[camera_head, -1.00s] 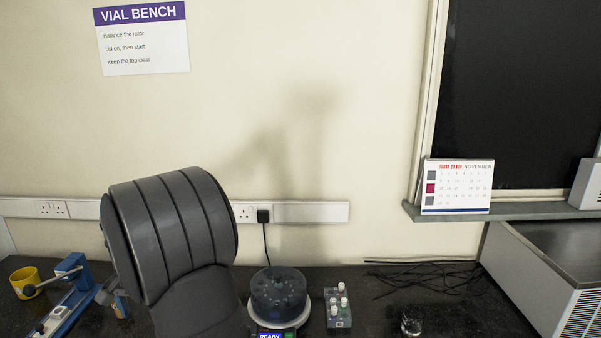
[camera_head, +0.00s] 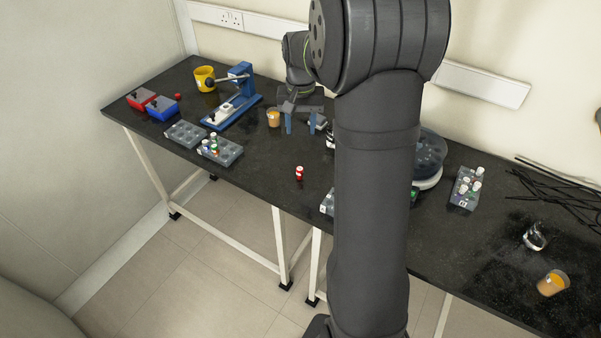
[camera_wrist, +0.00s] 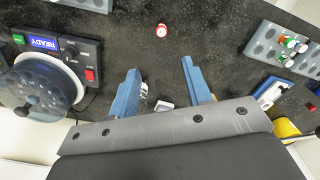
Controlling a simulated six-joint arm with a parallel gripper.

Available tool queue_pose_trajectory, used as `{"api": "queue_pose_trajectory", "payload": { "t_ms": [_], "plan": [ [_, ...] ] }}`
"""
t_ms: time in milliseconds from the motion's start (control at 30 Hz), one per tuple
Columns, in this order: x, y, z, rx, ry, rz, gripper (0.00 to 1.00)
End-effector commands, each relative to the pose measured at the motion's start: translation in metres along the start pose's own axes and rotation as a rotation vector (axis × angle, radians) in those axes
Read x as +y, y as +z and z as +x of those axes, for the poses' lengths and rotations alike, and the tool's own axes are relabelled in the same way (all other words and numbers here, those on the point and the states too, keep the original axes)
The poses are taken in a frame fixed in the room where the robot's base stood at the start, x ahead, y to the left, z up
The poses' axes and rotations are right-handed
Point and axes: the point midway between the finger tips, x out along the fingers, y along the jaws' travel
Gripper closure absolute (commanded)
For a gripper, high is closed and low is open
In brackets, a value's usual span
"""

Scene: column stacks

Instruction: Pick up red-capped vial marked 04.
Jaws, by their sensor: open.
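A red-capped vial (camera_head: 299,173) stands alone on the black bench near its front edge. It also shows in the wrist view (camera_wrist: 161,31), at the top centre, beyond my fingertips. The marking on its cap is too small to read. My gripper (camera_head: 301,121) has blue fingers set apart with nothing held between them. It is over the bench, farther back than the vial. In the wrist view my gripper (camera_wrist: 160,70) points towards the vial, with a clear gap between them.
Racks with several vials stand left (camera_head: 220,151) and right (camera_head: 466,189). An empty-looking rack (camera_head: 186,134), a blue press (camera_head: 232,106), a yellow mug (camera_head: 204,78) and an amber cup (camera_head: 273,119) stand left. The centrifuge (camera_head: 430,155) is partly behind my arm. Bench around the vial is clear.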

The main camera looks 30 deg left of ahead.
Motion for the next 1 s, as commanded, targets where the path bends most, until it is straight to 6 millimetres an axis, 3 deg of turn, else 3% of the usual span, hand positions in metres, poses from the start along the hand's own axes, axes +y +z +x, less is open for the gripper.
{"api": "queue_pose_trajectory", "payload": {
  "t_ms": [100, 300, 533, 1000],
  "plan": [
    [0.001, 0.001, 0.003, 0.000, 0.000, -0.225, 0.55],
    [0.002, 0.001, 0.006, 0.001, 0.000, -0.507, 0.55],
    [0.002, 0.002, 0.016, -0.002, 0.000, -0.603, 0.55],
    [0.002, 0.002, 0.111, -0.003, 0.000, -0.601, 0.55]
  ]
}}
